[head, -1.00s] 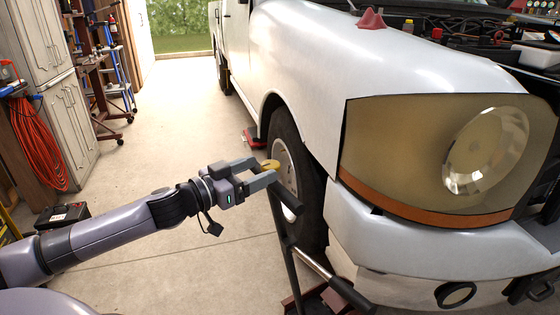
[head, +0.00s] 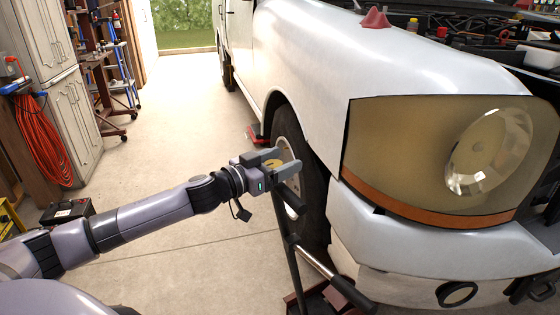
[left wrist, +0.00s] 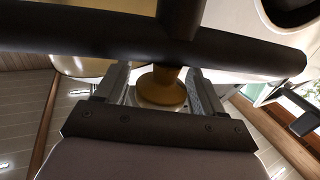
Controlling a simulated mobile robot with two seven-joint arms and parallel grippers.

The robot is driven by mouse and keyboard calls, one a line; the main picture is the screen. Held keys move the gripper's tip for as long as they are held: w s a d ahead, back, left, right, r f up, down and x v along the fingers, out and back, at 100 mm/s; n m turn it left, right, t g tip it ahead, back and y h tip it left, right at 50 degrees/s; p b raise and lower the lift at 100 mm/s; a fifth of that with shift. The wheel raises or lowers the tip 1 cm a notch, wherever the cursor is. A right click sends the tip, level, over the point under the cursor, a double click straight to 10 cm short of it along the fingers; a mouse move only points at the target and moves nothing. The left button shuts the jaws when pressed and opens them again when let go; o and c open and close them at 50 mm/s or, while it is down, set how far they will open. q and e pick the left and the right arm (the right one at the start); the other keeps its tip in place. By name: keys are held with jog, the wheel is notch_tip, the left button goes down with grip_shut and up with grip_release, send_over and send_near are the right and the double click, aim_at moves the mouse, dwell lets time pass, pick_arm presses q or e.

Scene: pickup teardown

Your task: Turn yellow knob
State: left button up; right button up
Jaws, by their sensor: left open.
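The yellow knob (head: 271,163) shows partly in the head view, between the fingers of my left gripper (head: 288,172) beside the truck's front wheel. In the left wrist view the knob (left wrist: 163,88) sits between the two grey fingers, with a gap on each side. It is below the dark T-shaped handle (left wrist: 90,35), whose bar crosses the top of that view. My left gripper is open around the knob and not closed on it. The fingers hide part of the knob in the head view. My right gripper is not in view.
The white truck (head: 300,60) fills the right side, its front wheel (head: 287,140) close beyond the gripper. The jack's handle pole (head: 288,240) stands just below the gripper. Cabinets (head: 75,120) and a black case (head: 66,212) are at the left. The middle floor is clear.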

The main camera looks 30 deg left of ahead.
pick_arm(q)
jog(key=c, duration=0.9)
jog(key=shift+c, duration=0.2)
